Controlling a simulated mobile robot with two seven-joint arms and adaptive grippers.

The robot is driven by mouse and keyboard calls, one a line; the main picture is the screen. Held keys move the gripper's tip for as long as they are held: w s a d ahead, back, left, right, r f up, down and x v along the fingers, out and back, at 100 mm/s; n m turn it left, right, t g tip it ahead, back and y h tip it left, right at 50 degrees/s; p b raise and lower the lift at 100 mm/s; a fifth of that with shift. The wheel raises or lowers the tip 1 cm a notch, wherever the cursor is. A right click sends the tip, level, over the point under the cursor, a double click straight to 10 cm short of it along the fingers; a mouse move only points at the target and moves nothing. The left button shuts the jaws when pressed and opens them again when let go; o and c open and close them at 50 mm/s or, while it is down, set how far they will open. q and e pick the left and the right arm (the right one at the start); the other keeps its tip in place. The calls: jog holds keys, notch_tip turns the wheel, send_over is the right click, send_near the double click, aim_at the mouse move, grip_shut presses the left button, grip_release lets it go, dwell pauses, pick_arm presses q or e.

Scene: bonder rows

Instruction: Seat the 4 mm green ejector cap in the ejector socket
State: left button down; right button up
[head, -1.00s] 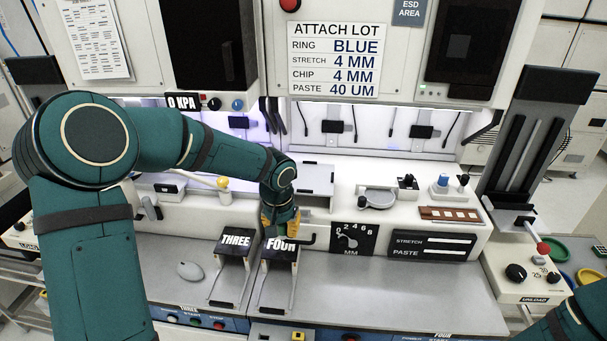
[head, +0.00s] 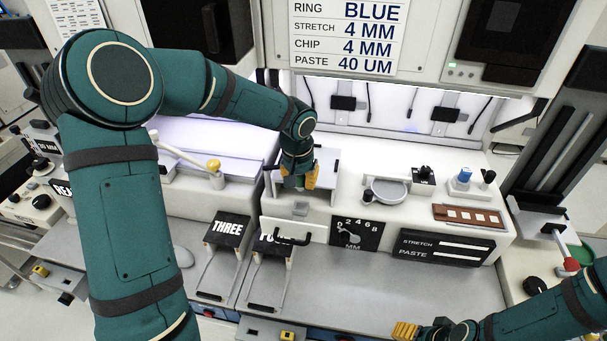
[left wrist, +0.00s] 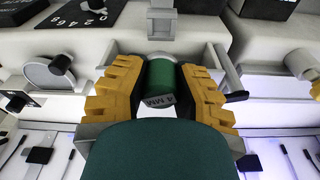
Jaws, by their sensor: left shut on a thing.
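My left gripper (head: 298,181) has yellow fingers and is over the grey plate (head: 322,190) on the white bench unit. In the left wrist view its fingers (left wrist: 160,92) are shut on the green ejector cap (left wrist: 162,78), a short green cylinder with a grey end face marked 4 MM. The cap is hidden by the gripper in the head view. I cannot make out the ejector socket for certain; the gripper and cap cover part of the plate. My right gripper (head: 405,330) is at the bottom edge of the head view, its jaw state unclear.
A small grey block (head: 300,208) is on the unit just in front of my left gripper. To the right are the MM dial (head: 352,236), a round dish (head: 387,192) and a brown strip (head: 468,216). The counter at front right is mostly clear.

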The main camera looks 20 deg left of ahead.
aim_at(301, 209)
pick_arm(q)
jog(key=shift+s, duration=0.2)
jog(key=shift+w+f, duration=0.1)
jog(key=shift+w, duration=0.1)
jog(key=shift+s+f+b, duration=0.1)
jog(key=shift+f+b, duration=0.65)
jog(key=shift+b, duration=0.2)
jog(key=shift+f+b, duration=1.4)
jog(key=shift+f, duration=0.2)
jog(key=shift+f, duration=0.1)
jog(key=shift+f+b, duration=0.95)
jog(key=shift+b, duration=0.15)
jog(key=shift+f, duration=0.1)
jog(key=shift+f+b, duration=0.35)
jog(key=shift+b, duration=0.1)
